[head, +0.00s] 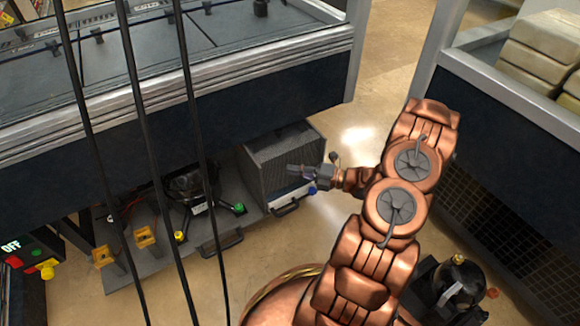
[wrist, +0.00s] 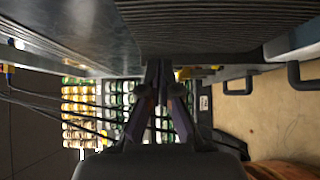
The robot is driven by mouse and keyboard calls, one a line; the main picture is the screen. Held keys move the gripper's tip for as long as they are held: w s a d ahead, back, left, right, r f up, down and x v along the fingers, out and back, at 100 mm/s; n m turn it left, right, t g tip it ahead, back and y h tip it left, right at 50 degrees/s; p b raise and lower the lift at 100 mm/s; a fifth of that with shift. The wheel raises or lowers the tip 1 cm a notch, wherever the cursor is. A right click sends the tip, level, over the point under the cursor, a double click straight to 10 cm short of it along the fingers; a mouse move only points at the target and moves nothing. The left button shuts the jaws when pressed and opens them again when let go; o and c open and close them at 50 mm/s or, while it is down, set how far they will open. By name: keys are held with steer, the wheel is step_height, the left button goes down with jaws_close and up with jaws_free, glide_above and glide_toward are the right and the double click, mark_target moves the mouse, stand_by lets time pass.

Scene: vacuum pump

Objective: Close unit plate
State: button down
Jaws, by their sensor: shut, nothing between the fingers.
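The grey unit plate (head: 150,268) lies low under the left bench and sticks out from it, with black handles (head: 222,243) along its front edge. A ribbed grey box (head: 284,160) and a black pump (head: 190,188) with coloured knobs stand on it. My gripper (head: 294,171) is in front of the box's ribbed face. In the wrist view my gripper (wrist: 160,68) is shut and empty, its fingertips close to the ribbed box (wrist: 195,25). I cannot tell whether they touch it. Black handles (wrist: 299,76) also show at right there.
The left bench top (head: 130,50) overhangs the plate. Another bench (head: 530,130) with a dark mesh side stands at right. A black device (head: 455,285) sits below it. A panel marked OFF (head: 25,262) is at lower left. Tan floor (head: 345,120) lies between the benches.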

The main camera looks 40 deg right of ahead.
steer(key=shift+w+d+b, duration=0.15)
steer(key=shift+w+b, duration=0.2)
steer(key=shift+w, duration=1.05)
